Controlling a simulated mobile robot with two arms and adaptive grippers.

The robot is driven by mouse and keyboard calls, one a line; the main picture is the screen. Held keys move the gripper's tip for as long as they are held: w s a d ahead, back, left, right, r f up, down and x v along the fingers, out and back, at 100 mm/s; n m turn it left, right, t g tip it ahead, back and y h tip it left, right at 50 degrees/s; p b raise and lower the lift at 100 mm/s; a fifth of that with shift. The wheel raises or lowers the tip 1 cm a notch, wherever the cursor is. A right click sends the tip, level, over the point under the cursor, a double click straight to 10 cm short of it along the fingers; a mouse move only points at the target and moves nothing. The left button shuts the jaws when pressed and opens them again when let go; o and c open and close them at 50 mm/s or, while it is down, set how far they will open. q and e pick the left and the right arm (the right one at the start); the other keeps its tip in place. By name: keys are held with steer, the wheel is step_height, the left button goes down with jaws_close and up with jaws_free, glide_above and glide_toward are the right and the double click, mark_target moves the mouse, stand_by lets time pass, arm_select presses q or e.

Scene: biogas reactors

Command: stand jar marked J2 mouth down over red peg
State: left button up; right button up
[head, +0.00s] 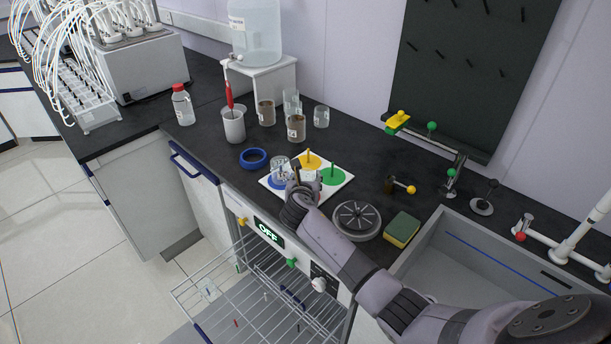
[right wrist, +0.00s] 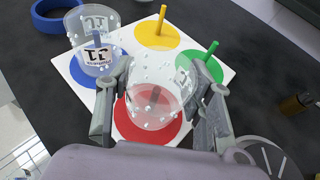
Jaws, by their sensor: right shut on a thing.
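The white peg board (head: 338,191) has blue, yellow, green and red discs with pegs. My right gripper (right wrist: 162,103) is shut on a clear jar (right wrist: 158,72), wet with drops, over the red disc (right wrist: 133,124). The red peg (right wrist: 153,96) shows dimly through its glass. The held jar's mark is not readable, and I cannot tell whether its rim touches the board. Another clear jar (right wrist: 97,42) stands over the blue peg, its label seemingly upside down. The yellow peg (right wrist: 161,19) and green peg (right wrist: 209,49) are bare. My left gripper is not in view.
A blue ring (head: 253,158) lies left of the board. Jars with brown contents (head: 297,128), a clear jar (head: 321,116) and a grey beaker (head: 234,126) stand behind.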

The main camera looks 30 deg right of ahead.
steer(key=shift+f, duration=0.4)
steer(key=o, duration=1.3)
steer(key=v, duration=1.2)
